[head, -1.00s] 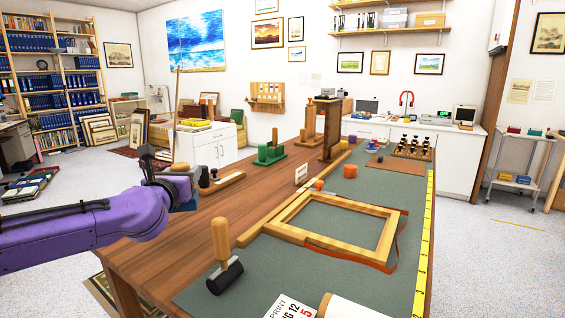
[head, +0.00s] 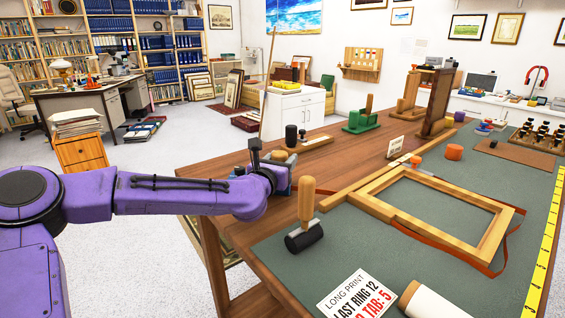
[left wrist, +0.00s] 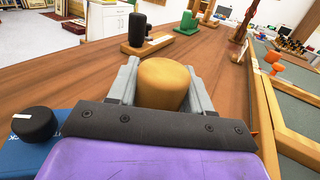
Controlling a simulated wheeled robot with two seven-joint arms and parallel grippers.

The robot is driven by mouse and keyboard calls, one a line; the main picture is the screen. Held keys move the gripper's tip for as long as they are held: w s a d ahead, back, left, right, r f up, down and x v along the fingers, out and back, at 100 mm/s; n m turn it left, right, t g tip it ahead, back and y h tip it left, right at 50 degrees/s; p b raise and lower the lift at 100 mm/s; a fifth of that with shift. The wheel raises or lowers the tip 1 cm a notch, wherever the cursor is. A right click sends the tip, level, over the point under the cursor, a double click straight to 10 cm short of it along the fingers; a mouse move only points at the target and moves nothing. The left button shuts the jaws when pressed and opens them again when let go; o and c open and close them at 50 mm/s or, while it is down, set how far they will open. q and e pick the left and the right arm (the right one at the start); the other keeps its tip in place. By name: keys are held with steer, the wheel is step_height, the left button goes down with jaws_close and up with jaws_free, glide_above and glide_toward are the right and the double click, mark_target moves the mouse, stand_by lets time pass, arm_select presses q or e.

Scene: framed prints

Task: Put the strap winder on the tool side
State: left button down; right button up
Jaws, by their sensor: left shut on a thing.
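The strap winder seems to be the blue block (left wrist: 30,152) with a black knob, at the lower left of the left wrist view. My left gripper (head: 277,172) is shut on a rounded tan wooden grip (left wrist: 163,82). The grip seems to belong to the winder, but my gripper hides the join. In the head view the gripper is over the left part of the wooden tabletop (head: 340,150), left of the roller. Whether the winder touches the wood cannot be told. My right gripper is not in view.
A board with a black cylinder (head: 291,135) and a green block (head: 362,123) stand farther back on the wood.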

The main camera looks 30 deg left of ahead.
arm_select(q)
steer(key=shift+c, duration=2.4)
jaws_free()
steer(key=shift+r, duration=0.1)
steer(key=s, duration=0.3)
steer(key=s+d, duration=0.1)
steer(key=s, duration=0.6)
steer(key=shift+s+d+r, duration=0.1)
steer(key=shift+s+d, duration=0.1)
steer(key=shift+s, duration=0.15)
steer(key=shift+s+d+p, duration=0.1)
steer(key=shift+s+p, duration=0.2)
steer(key=shift+s, duration=0.4)
steer(key=shift+f, duration=0.2)
